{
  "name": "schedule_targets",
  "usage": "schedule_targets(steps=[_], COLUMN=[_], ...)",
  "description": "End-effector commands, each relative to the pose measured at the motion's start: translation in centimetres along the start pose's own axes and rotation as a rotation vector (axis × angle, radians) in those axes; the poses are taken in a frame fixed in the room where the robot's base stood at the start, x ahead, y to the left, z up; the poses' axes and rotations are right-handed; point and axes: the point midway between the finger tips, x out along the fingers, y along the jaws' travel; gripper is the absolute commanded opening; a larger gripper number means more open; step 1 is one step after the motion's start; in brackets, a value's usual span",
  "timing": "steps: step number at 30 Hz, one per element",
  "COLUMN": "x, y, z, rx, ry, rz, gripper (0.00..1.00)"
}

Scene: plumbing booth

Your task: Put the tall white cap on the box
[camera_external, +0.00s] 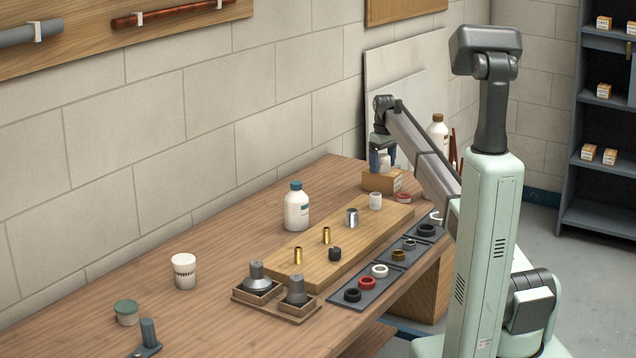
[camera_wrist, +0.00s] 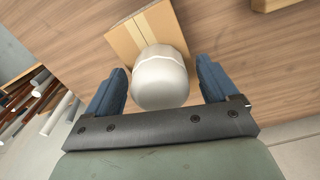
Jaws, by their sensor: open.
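The tall white cap (camera_external: 384,161) is at the top of the small cardboard box (camera_external: 378,182) at the far end of the bench. In the wrist view the cap (camera_wrist: 161,80) has a rounded end facing me and lies over the taped box (camera_wrist: 122,42). It appears to stand upright on the box, though the contact is partly hidden. My gripper (camera_external: 381,164) points down around the cap. In the wrist view its blue fingers (camera_wrist: 163,90) are open, one on each side, with gaps between them and the cap.
A white fitting (camera_external: 376,201) and metal parts stand on a wooden board (camera_external: 345,240) in front of the box. A white bottle (camera_external: 296,208) stands near the wall. Trays of rings (camera_external: 335,300) line the front edge.

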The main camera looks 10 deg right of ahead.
Motion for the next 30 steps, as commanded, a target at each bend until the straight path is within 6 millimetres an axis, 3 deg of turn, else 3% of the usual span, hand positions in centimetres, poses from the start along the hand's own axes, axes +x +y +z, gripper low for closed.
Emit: schedule_targets(steps=[7, 11, 24, 30], x=[-0.3, -1.4, -9.2, -11.4], y=[0.0, 0.0, 0.1, 0.0], z=[0.0, -0.1, -0.1, -0.1], rx=[0.0, 0.0, 0.0, 0.0], ry=[0.0, 0.0, 0.001, 0.0], rz=[0.0, 0.0, 0.001, 0.0], gripper=[0.87, 0.87, 0.87, 0.87])
